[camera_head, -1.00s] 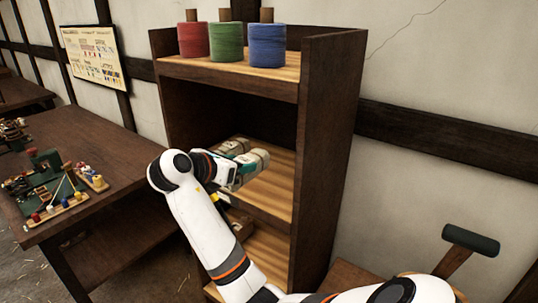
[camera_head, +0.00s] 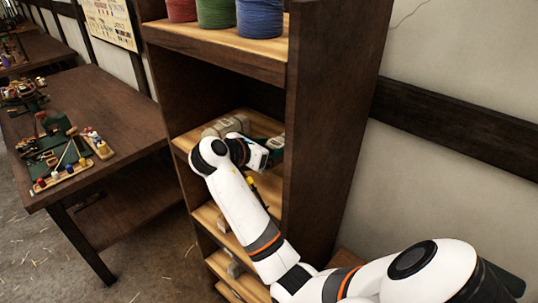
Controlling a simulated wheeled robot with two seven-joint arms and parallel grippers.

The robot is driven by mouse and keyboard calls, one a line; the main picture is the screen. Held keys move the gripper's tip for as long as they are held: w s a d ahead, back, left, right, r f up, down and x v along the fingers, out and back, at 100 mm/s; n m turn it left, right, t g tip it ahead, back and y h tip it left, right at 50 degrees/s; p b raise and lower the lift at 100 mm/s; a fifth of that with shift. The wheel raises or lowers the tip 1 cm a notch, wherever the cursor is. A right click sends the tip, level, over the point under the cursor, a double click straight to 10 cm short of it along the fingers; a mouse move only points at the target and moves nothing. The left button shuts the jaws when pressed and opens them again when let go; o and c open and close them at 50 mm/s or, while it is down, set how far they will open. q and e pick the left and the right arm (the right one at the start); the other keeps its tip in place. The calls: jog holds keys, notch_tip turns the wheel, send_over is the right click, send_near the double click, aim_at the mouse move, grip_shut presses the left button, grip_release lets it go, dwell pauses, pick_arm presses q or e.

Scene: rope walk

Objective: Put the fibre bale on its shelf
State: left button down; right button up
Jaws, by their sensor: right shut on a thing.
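My right gripper (camera_head: 272,151) reaches into the middle bay of the dark wooden shelf unit (camera_head: 340,110). It is shut on the fibre bale, which is mostly hidden behind the fingers and the unit's right side panel. A pale banded bale (camera_head: 224,127) lies on the middle shelf board (camera_head: 182,141), left of and behind the gripper, partly covered by my wrist. I cannot tell whether the held bale touches the board. My left gripper is out of view.
Red, green and blue spools (camera_head: 259,18) stand on the top board. Lower boards (camera_head: 222,222) hold small pale items. A dark table (camera_head: 110,110) with rope-making gear stands at left. The unit's right side panel is close beside my gripper.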

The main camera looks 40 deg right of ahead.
notch_tip(320, 180, down, 3)
jog(key=shift+r, duration=0.2)
jog(key=shift+a+f, duration=0.1)
jog(key=shift+f, duration=0.1)
jog(key=shift+f, duration=0.1)
jog(key=o, duration=1.1)
jog(key=shift+o, duration=0.2)
